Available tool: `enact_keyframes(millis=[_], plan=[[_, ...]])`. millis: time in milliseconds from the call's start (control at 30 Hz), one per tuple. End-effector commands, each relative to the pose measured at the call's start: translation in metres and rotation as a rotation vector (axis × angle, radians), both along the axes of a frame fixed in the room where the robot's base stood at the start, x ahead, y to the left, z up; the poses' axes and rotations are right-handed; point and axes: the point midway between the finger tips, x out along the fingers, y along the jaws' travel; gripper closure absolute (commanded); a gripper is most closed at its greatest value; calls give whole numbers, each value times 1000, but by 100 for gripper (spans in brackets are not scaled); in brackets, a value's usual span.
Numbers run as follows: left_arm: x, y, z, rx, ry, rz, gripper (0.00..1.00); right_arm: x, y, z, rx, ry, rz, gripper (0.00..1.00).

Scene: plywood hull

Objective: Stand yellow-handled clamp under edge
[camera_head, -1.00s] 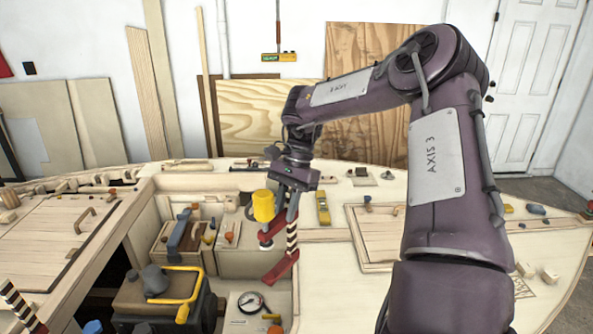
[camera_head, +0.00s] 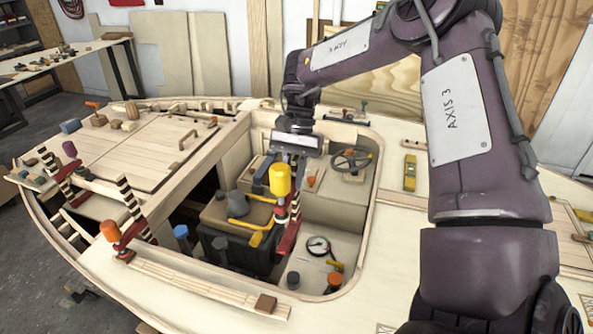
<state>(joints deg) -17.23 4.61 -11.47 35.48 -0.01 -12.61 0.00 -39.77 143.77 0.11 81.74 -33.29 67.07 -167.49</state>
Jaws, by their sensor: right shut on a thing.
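The yellow-handled clamp (camera_head: 280,180) hangs roughly upright from my right gripper (camera_head: 293,172), with red jaws and a black-and-white striped bar. The gripper is shut on it, though its fingertips are partly hidden behind the yellow handle. The clamp is over the open cockpit well, with its lower red jaw beside a yellow tubular handle; I cannot tell whether they touch. An orange-handled clamp (camera_head: 112,232) and a purple-handled clamp (camera_head: 69,150) stand at the hull's left edge. My left gripper is out of view.
The well holds a dark machine (camera_head: 235,240), a round gauge (camera_head: 318,246) and a handwheel (camera_head: 350,160). A pale wooden strip (camera_head: 200,287) with a brown block (camera_head: 265,304) lies on the near deck. A yellow level (camera_head: 410,172) lies on the right deck.

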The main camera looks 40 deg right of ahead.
Motion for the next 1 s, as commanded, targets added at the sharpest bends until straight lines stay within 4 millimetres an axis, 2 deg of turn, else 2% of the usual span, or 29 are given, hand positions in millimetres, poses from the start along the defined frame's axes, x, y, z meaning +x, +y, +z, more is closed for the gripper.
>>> enact_keyframes(millis=[1000], plan=[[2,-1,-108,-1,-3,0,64,0,0,-140,0,0,-2,100]])
